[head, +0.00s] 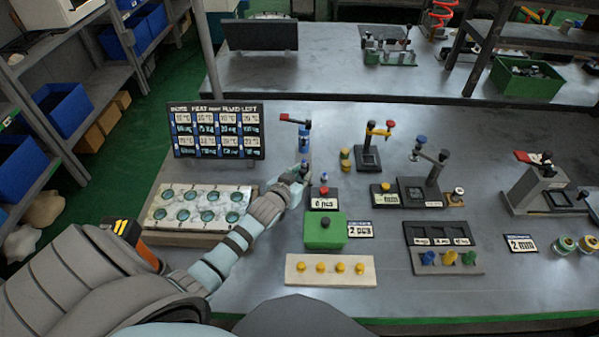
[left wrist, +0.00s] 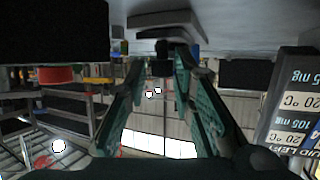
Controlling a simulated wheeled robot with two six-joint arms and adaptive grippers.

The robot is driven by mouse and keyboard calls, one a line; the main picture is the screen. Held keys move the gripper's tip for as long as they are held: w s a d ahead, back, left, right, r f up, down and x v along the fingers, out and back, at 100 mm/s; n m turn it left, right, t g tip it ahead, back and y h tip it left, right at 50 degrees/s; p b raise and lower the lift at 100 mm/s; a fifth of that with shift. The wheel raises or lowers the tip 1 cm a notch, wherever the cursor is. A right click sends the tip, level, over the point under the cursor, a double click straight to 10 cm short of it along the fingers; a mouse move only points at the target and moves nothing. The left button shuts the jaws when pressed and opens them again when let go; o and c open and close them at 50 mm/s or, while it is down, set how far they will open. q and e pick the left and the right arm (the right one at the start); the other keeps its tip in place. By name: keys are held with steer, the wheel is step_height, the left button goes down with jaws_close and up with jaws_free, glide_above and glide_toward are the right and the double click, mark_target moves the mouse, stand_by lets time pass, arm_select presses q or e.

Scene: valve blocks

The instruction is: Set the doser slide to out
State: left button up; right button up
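The device I take for the doser stands at the back left of the bench, with a blue upright body (head: 304,140) and a red-tipped arm (head: 291,118) on top. My left gripper (head: 301,172) is low in front of it, close to a small blue part, and partly hides its base. In the left wrist view, the teal fingers of my left gripper (left wrist: 160,66) stand apart. A dark block (left wrist: 160,67) shows between or just beyond the tips; whether they touch it I cannot tell. The slide's position is not clear. My right gripper is not in view.
A black block with a red knob (head: 323,191) and a green box (head: 325,232) stand close to the right of my left forearm. A label board (head: 215,130) stands at the left, behind a tray with round wells (head: 199,207). Several lever devices stand to the right.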

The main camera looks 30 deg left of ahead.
arm_select(q)
steer(key=shift+o, duration=0.7)
steer(key=shift+r, duration=0.2)
steer(key=shift+s, duration=0.1)
steer(key=shift+s, duration=0.25)
steer(key=v, duration=1.1)
steer(key=shift+s+r, duration=0.15)
steer(key=shift+d, duration=0.15)
